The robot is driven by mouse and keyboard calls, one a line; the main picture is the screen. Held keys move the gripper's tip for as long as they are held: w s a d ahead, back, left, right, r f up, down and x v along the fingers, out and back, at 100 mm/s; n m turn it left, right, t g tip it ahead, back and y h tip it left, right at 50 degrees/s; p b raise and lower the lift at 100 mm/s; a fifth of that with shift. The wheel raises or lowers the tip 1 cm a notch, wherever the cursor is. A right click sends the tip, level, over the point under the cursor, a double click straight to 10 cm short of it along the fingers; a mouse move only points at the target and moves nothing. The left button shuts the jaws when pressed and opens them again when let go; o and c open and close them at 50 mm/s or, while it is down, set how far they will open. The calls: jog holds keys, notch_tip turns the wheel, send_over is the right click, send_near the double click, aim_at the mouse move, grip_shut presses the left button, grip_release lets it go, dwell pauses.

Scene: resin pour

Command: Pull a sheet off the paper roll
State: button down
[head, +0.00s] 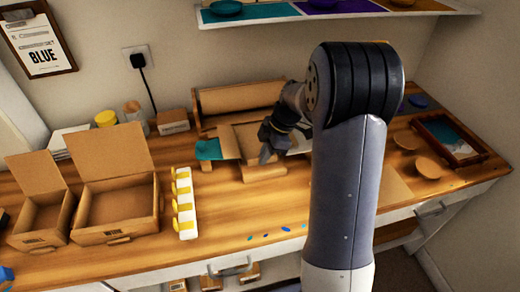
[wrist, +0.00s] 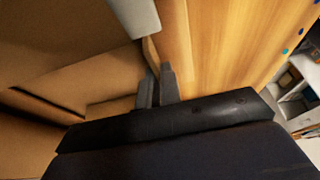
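The paper roll (head: 240,97) is a brown cylinder lying lengthwise in a holder at the back of the wooden bench, against the wall. In the head view my gripper (head: 266,152) points down in front of it, at the right side of a small open brown carton (head: 226,140). The wrist view shows the two grey fingertips (wrist: 157,84) close together, with a thin brown cardboard edge (wrist: 150,50) running down to between them. I cannot tell whether they are clamped on it. My arm hides part of the bench right of the carton.
Two open cardboard boxes (head: 120,232) stand at the left, beside a white strip with yellow pieces (head: 184,203). A teal sheet (head: 208,150) lies left of the carton. A framed tray (head: 447,137) and round wooden discs (head: 427,168) are at the right. The front middle bench is mostly clear.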

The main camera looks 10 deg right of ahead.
jog(key=shift+s+b, duration=0.3)
jog(key=shift+s, duration=0.7)
jog(key=c, duration=1.6)
grip_release()
jog(key=shift+r, duration=0.1)
jog(key=v, duration=1)
jog(key=shift+d+r, duration=0.25)
